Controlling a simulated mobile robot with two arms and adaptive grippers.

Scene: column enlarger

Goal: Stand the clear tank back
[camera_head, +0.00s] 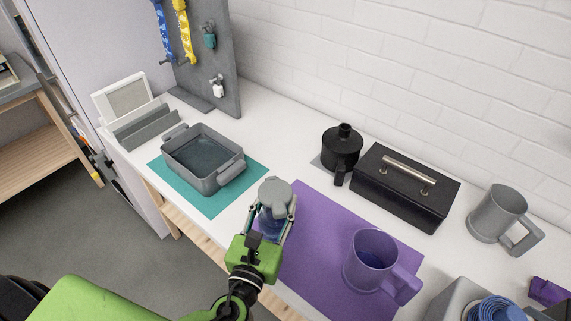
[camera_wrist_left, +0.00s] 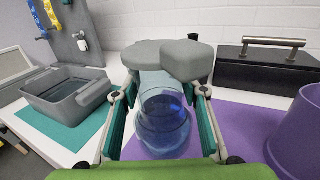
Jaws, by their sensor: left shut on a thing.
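The clear tank (camera_wrist_left: 163,117) is a rounded see-through vessel with blue inside and a grey lid (camera_wrist_left: 165,57). It stands about upright between the fingers of my left gripper (camera_head: 270,217), which is shut on it. In the head view the grey lid (camera_head: 275,192) hides much of the tank. The tank is at the left edge of the purple mat (camera_head: 318,222); I cannot tell whether its base touches the surface. My right gripper is in neither view.
A purple mug (camera_head: 371,262) stands on the purple mat. A grey basin (camera_head: 203,160) sits on a teal mat (camera_head: 212,204) to the left. A black pot (camera_head: 342,150), a black box (camera_head: 405,190) and a grey mug (camera_head: 497,214) stand along the wall. A grey pegboard (camera_head: 207,60) rises behind.

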